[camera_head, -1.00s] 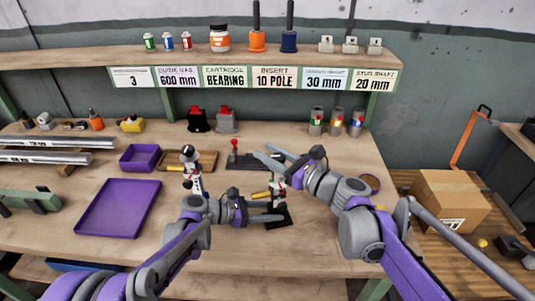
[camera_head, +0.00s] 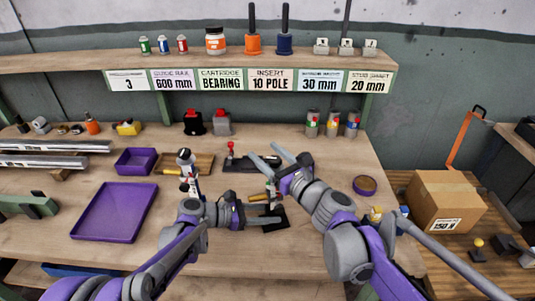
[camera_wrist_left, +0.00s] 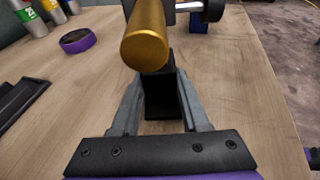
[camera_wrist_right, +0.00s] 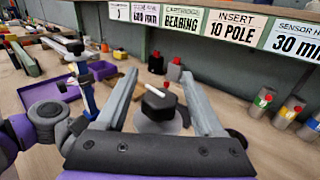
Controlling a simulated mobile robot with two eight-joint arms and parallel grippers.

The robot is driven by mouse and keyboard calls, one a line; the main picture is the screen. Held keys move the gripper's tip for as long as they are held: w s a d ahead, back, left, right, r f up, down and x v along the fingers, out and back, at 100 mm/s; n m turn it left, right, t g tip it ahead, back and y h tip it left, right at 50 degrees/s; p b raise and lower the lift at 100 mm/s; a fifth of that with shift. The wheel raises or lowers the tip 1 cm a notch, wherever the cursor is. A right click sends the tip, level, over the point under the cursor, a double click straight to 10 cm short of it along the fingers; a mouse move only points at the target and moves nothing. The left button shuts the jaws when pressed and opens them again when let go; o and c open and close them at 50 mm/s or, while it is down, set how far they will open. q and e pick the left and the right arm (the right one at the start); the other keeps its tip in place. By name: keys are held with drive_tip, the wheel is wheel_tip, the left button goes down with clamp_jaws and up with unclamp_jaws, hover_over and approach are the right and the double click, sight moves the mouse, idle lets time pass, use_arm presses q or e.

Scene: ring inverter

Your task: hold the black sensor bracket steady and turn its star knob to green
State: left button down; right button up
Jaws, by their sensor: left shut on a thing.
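The black sensor bracket (camera_head: 281,213) stands on the bench with a brass cylinder (camera_head: 259,197) sticking out of it. The brass cylinder (camera_wrist_left: 146,38) looms above the fingers in the left wrist view. My left gripper (camera_head: 272,222) is shut on the bracket's black upright (camera_wrist_left: 161,94), one finger on each side. My right gripper (camera_head: 265,152) is open, above and behind the bracket. In the right wrist view, a black knob (camera_wrist_right: 159,105) with a pale line on top lies between the spread fingers, apparently not gripped. Its lower part is unclear.
A red-topped lever on a black base (camera_head: 252,164) stands just behind. A white-and-black stand (camera_head: 187,170) and a purple tray (camera_head: 112,212) are to the left. Lamp cylinders (camera_head: 332,124) stand at the back. A round purple-rimmed dish (camera_head: 365,185) is to the right.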

drive_tip(key=v, duration=1.2)
use_arm(q)
drive_tip(key=shift+c, duration=1.6)
unclamp_jaws()
